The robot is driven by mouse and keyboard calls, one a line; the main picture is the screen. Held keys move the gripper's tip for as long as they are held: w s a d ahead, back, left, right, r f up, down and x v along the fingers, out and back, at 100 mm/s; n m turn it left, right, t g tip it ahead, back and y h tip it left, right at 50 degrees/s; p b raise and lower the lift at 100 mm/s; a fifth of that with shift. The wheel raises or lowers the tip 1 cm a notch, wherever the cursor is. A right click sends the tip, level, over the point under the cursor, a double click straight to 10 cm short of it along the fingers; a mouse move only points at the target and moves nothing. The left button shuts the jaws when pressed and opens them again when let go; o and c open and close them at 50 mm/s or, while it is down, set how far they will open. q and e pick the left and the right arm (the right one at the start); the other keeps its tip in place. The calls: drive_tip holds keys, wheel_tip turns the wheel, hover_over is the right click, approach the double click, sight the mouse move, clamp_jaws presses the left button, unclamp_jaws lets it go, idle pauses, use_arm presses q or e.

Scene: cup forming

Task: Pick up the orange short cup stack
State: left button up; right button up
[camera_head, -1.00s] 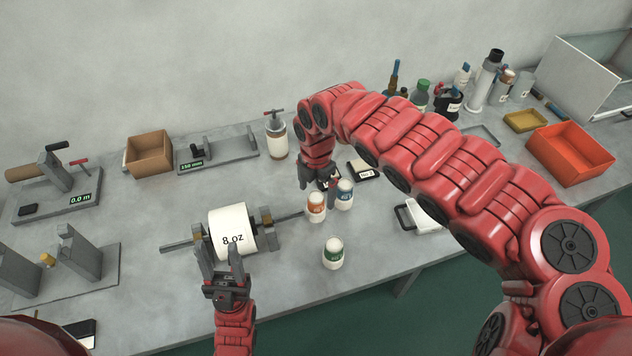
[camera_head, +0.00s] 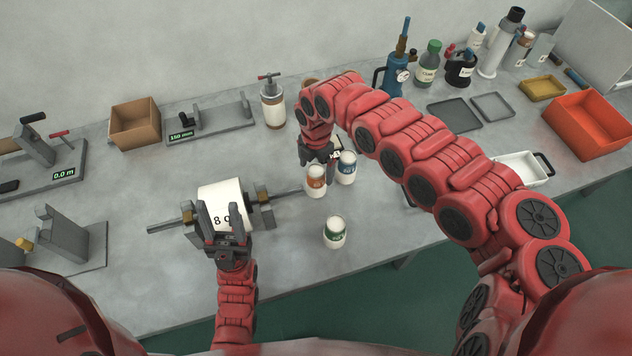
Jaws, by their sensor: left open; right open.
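The orange short cup stack (camera_head: 316,182), white with an orange band, stands upright on the grey table. My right gripper (camera_head: 317,162) is open, pointing down at the stack's top from behind. Its fingers appear to lie either side of the stack's upper part; I cannot tell whether they touch it. A blue-banded cup stack (camera_head: 346,168) stands close to its right, and a green-banded one (camera_head: 334,234) stands nearer the front. My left gripper (camera_head: 222,212) is open and empty, with its fingers up in front of the white 8 oz roll (camera_head: 219,195).
The roll sits on a horizontal grey shaft (camera_head: 286,194). A cardboard box (camera_head: 134,126) and a white bottle with a clamp top (camera_head: 272,108) stand at the back. An orange bin (camera_head: 590,125) and a white tray (camera_head: 522,170) are at right. Table around the green-banded stack is clear.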

sight(316, 182)
drive_tip(key=shift+s+f, duration=0.15)
drive_tip(key=shift+f, duration=0.4)
drive_tip(key=shift+f+p, duration=0.25)
drive_tip(key=shift+p, duration=0.2)
drive_tip(key=f, duration=0.2)
drive_tip(key=f+p, duration=0.1)
drive_tip(key=shift+s+a+f+p, duration=0.15)
drive_tip(key=shift+a+f+p, duration=0.05)
drive_tip(key=shift+f+p, duration=0.15)
drive_tip(key=shift+d+f, duration=0.15)
drive_tip(key=shift+f, duration=0.45)
drive_tip(key=c, duration=1.3)
drive_tip(key=shift+r, duration=0.1)
